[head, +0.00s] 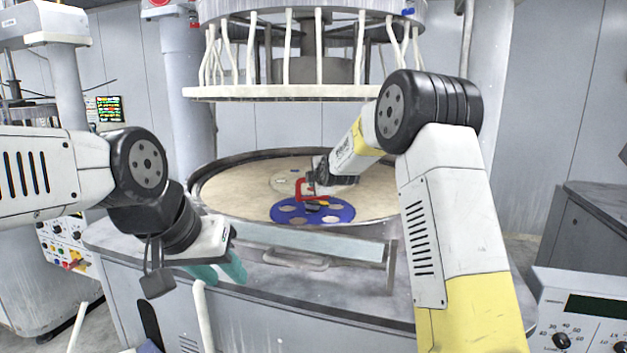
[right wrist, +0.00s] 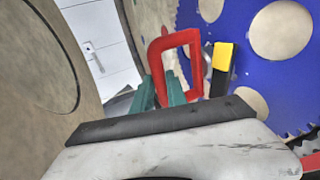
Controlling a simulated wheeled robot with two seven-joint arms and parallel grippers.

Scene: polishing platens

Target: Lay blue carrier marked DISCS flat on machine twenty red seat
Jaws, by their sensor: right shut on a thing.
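The blue carrier (head: 285,211) is a round plate with several holes, over the front of the large beige platen (head: 235,195) in the head view. Its blue toothed face fills the right of the right wrist view (right wrist: 233,105). I cannot read any marking on it. A red handle (head: 299,190) rises by the carrier; it also shows in the right wrist view (right wrist: 157,62). My right gripper (right wrist: 160,92) is shut on the red handle. I cannot tell whether the carrier touches the platen. My left gripper (head: 220,270) hangs in front of the machine, clear of the carrier; its finger gap is unclear.
A pale plate with holes (head: 286,181) lies behind the carrier on the platen. A ring of white hoses and a pale upper plate (head: 290,92) hang above. A rail with a handle (head: 295,258) runs along the front. A control box (head: 585,310) stands at lower right.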

